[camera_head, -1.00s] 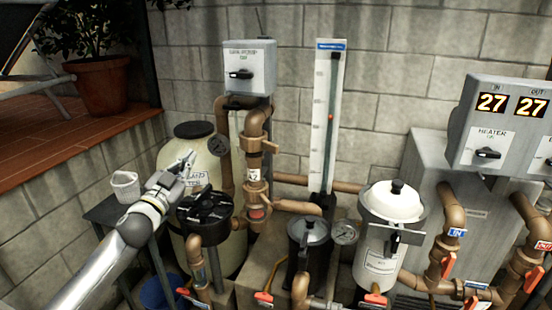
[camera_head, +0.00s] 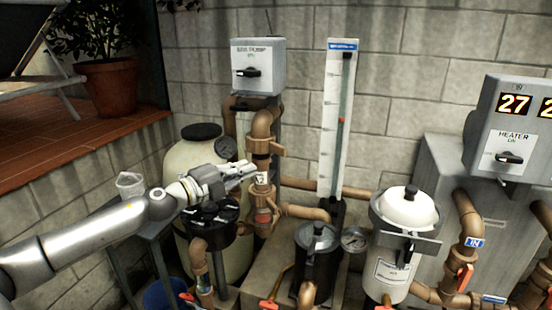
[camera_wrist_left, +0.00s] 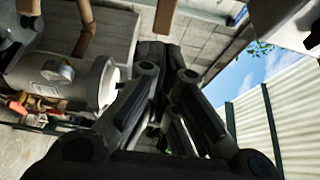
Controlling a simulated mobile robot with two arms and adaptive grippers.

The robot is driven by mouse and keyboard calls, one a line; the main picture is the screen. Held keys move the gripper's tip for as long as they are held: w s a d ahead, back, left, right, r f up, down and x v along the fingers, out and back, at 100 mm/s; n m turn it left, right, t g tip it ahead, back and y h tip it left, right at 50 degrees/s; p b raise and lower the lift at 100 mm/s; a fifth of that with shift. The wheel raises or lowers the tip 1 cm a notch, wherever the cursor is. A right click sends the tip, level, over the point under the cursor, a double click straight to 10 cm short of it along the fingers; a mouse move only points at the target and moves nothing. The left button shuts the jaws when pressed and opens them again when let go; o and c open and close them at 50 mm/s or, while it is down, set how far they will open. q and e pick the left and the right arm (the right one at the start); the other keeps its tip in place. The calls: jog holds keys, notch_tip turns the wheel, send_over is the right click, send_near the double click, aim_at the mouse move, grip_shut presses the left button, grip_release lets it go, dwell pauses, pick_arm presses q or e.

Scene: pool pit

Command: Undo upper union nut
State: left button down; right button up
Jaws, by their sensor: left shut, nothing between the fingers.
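The brown vertical pipe (camera_head: 261,126) stands left of centre in the head view, below the grey pump switch box. A wide brown fitting with a side lug, which looks like the upper union nut (camera_head: 264,147), sits on it. A second brown collar (camera_head: 262,191) sits lower, above a reddish section. My left gripper (camera_head: 251,168) is shut and empty. Its fingertips point right, close to the pipe between the two fittings; I cannot tell whether they touch it. The left wrist view shows its dark fingers (camera_wrist_left: 163,58) close together. My right gripper is not in view.
A black-lidded tank (camera_head: 203,132) with a gauge stands behind my left gripper, and a black-topped unit (camera_head: 212,222) is below it. A flow-meter panel (camera_head: 335,118) rises right of the pipe. A white-lidded canister (camera_head: 405,210) and a heater box (camera_head: 510,125) stand further right.

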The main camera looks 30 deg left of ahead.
aim_at(283, 152)
pick_arm(q)
jog(key=p+x, duration=0.6)
jog(key=x, duration=0.4)
jog(key=shift+w+d+r, duration=0.1)
jog(key=shift+w+r, duration=0.05)
jog(key=shift+w, duration=0.5)
jog(key=shift+w+d+r+p, duration=0.15)
jog(key=shift+w+d+p, duration=0.1)
jog(key=shift+w+p, duration=0.25)
jog(key=shift+s+a, duration=0.1)
